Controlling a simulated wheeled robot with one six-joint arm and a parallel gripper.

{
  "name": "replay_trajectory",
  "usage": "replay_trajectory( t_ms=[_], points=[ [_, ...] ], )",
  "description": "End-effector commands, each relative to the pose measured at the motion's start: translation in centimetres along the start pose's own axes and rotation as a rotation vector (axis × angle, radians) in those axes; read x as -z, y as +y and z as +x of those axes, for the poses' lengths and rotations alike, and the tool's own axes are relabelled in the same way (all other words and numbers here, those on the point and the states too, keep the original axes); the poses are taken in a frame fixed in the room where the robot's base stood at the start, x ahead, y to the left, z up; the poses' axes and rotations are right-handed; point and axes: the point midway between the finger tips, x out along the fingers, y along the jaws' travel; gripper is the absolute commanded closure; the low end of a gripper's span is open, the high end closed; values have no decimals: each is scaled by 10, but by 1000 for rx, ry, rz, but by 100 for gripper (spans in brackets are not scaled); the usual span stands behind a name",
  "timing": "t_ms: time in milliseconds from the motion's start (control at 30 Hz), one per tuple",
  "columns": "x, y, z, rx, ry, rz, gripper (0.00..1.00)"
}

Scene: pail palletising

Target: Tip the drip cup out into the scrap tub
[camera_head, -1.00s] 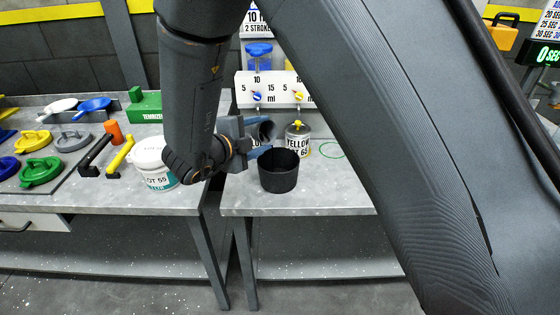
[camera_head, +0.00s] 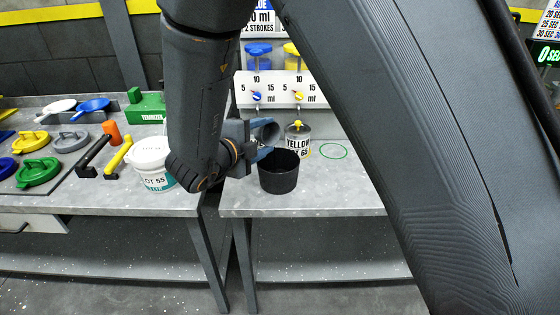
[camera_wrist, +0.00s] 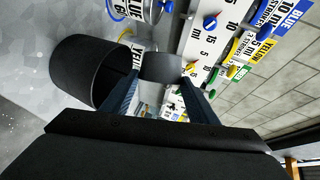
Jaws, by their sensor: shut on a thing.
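The drip cup (camera_head: 265,131) is a small dark grey cup, held on its side with its mouth facing right in the head view. My gripper (camera_head: 262,142) is shut on it. In the wrist view the cup (camera_wrist: 160,68) sits between the two blue-grey fingers. The scrap tub (camera_head: 278,175) is a black, open, round tub upright on the bench, just below and to the right of the cup. In the wrist view the tub (camera_wrist: 85,75) lies left of the cup, apart from it. The insides of the cup and tub are too dark to tell what they hold.
A yellow-labelled can (camera_head: 298,138) stands close behind the tub, with a green ring (camera_head: 333,151) to its right. A white dispenser panel (camera_head: 280,90) rises behind. A white pail (camera_head: 152,160) stands on the left bench near my arm.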

Motion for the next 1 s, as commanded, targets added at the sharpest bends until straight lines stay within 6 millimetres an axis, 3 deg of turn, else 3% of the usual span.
replay_trajectory(
  t_ms=[333, 500, 700, 1000],
  points=[
    [3, 0, -1, 8, -7, 27, 74],
    [-17, -8, 2, -38, 23, -120, 74],
    [-22, -7, 4, -83, 55, -270, 74],
    [-24, -4, 6, -95, 64, -312, 74]
  ],
)
